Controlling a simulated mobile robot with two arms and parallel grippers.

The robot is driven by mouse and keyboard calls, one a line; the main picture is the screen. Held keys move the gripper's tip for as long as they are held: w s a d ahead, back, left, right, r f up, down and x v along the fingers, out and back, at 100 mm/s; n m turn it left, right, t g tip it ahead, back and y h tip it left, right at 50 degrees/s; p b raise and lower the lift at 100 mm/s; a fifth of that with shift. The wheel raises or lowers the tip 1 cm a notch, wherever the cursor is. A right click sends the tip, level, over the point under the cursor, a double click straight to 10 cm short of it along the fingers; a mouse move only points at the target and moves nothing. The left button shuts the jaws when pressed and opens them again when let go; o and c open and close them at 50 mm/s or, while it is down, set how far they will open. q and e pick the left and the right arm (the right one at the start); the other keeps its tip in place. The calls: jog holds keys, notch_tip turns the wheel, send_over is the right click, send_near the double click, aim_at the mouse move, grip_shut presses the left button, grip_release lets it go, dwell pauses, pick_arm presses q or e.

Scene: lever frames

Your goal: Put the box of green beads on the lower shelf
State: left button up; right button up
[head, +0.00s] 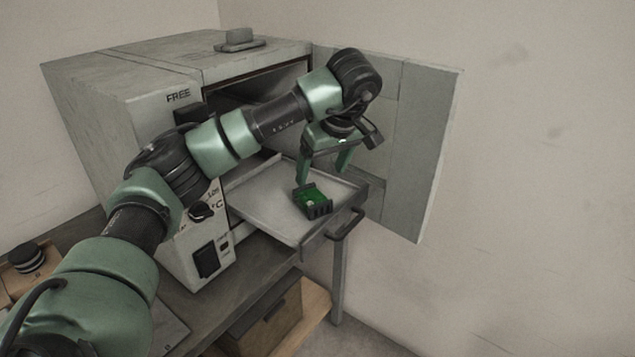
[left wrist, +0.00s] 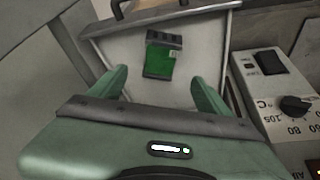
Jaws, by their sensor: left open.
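The box of green beads (head: 316,201) is a small dark open box with bright green inside. It sits on a grey pulled-out tray (head: 265,203) near the tray's front handle. It also shows in the left wrist view (left wrist: 160,58), beyond my fingertips. My left gripper (head: 325,172) is open and empty, pointing down above the tray and box; in the left wrist view its two fingers (left wrist: 157,80) are spread wide, apart from the box. The oven's inside is partly hidden behind my left arm, so I cannot make out the shelves. My right gripper is not in view.
The grey oven (head: 120,95) stands on a dark table with its door (head: 415,140) swung open to the right, beside the tray. A control panel with a knob (head: 203,211) is at the oven's front. A wooden drawer box (head: 268,325) is below.

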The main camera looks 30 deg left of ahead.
pick_arm(q)
jog(key=shift+s+d+r, duration=0.15)
jog(key=shift+d+r, duration=0.05)
jog(key=shift+r, duration=0.5)
jog(key=shift+f, duration=0.1)
